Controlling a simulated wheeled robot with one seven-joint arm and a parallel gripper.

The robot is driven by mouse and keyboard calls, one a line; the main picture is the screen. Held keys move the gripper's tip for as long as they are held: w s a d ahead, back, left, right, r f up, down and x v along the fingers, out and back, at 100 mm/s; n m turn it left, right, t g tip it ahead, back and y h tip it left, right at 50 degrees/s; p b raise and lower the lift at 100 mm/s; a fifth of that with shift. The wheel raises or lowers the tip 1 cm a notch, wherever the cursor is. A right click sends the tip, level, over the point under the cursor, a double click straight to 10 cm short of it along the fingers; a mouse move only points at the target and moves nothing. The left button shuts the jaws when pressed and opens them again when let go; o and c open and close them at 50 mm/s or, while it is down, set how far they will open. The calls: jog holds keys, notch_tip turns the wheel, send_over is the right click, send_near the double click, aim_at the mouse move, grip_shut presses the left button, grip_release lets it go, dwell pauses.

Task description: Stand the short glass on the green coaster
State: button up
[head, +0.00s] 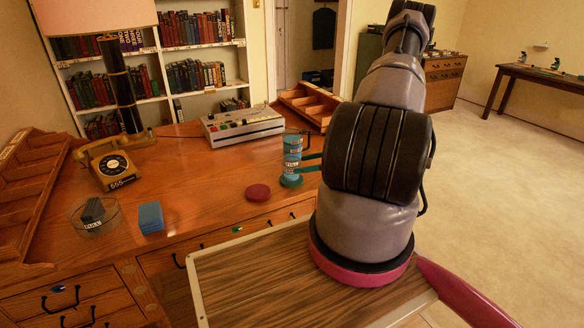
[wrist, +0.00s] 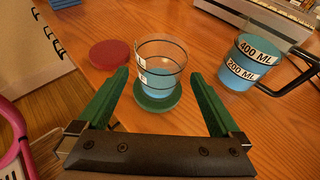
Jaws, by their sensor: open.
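The short glass (wrist: 160,66) is clear with dark rings and blue in its lower part. In the wrist view it stands upright, its base over the green coaster (wrist: 163,103), whose rim shows around the front and sides. The green coaster also shows in the head view (head: 291,182); there the glass is hard to tell from the blue measuring jug (head: 292,146) behind it. My gripper (wrist: 160,74) is open, its green fingers on either side of the glass with a gap at each side. In the head view my gripper (head: 303,163) reaches in from the right.
A red coaster (wrist: 109,54) lies left of the glass. The jug (wrist: 246,66) marked 400 ML stands behind right, close to the right finger. A grey button console (head: 243,127) is farther back. A blue stack (head: 150,218), a glass bowl (head: 95,224) and a telephone (head: 112,168) stand left.

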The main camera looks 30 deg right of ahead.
jog(key=s+a+r+n+g+h, duration=0.15)
jog(key=a+r+n, duration=0.25)
jog(key=r, duration=0.5)
jog(key=s+a+r+n+g, duration=0.1)
jog(key=a+r+n+g, duration=0.25)
jog(key=r, duration=0.55)
jog(key=s+a+r+n+g, duration=0.1)
jog(key=s+a+r+n, duration=0.15)
jog(key=r+n, duration=0.45)
jog(key=s+a+r+n+t+h, duration=0.2)
jog(key=s+a+r+n+h, duration=0.1)
jog(key=s+r, duration=0.6)
jog(key=s+a+r+n+t+h, duration=0.1)
jog(key=s+a+r+n+h, duration=0.2)
jog(key=s+a+r+n, duration=0.2)
jog(key=s+a+r, duration=0.1)
jog(key=s+r, duration=0.2)
jog(key=r, duration=0.4)
jog(key=shift+s+r+t, duration=0.3)
jog(key=shift+s+t, duration=0.1)
